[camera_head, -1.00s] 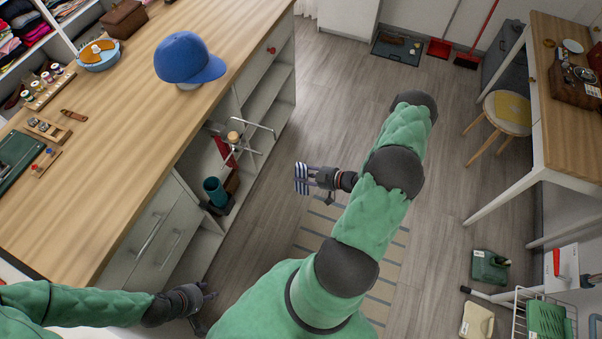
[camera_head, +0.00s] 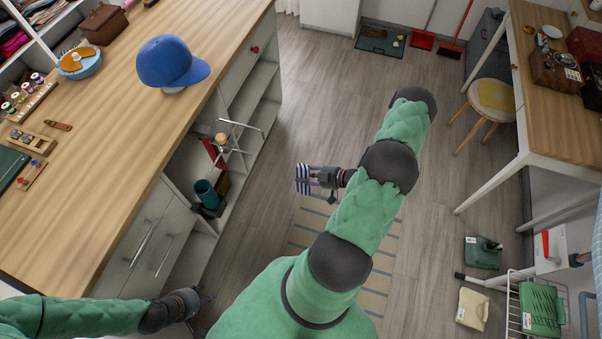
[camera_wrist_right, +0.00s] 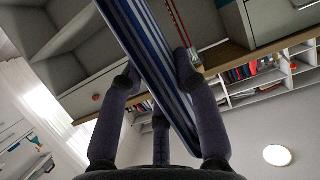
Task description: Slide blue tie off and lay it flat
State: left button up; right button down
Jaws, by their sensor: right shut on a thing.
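The blue-and-white striped tie (camera_head: 302,179) is in the grip of my right gripper (camera_head: 318,178), out over the open floor in the head view. In the right wrist view the tie (camera_wrist_right: 152,50) runs as a long band between the two fingers of the right gripper (camera_wrist_right: 157,72). A metal rack (camera_head: 240,137) with thin arms stands at the cubby shelving, with a red strip (camera_head: 213,153) by it. The striped tie is apart from this rack. My left gripper (camera_head: 203,307) is empty, its fingers spread, beside the drawers at the bottom.
The wooden counter (camera_head: 110,170) fills the left, with a blue cap (camera_head: 170,62) on it. A teal cup (camera_head: 206,193) stands in the cubby below. A desk (camera_head: 550,120) and stool (camera_head: 490,97) are at right.

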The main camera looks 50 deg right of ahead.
jog(key=shift+s+d+r, duration=0.1)
jog(key=shift+s+d, duration=0.25)
jog(key=shift+s, duration=0.45)
jog(key=shift+s+d+r, duration=0.1)
jog(key=shift+s+d, duration=0.25)
jog(key=shift+s, duration=0.45)
jog(key=shift+f, duration=0.1)
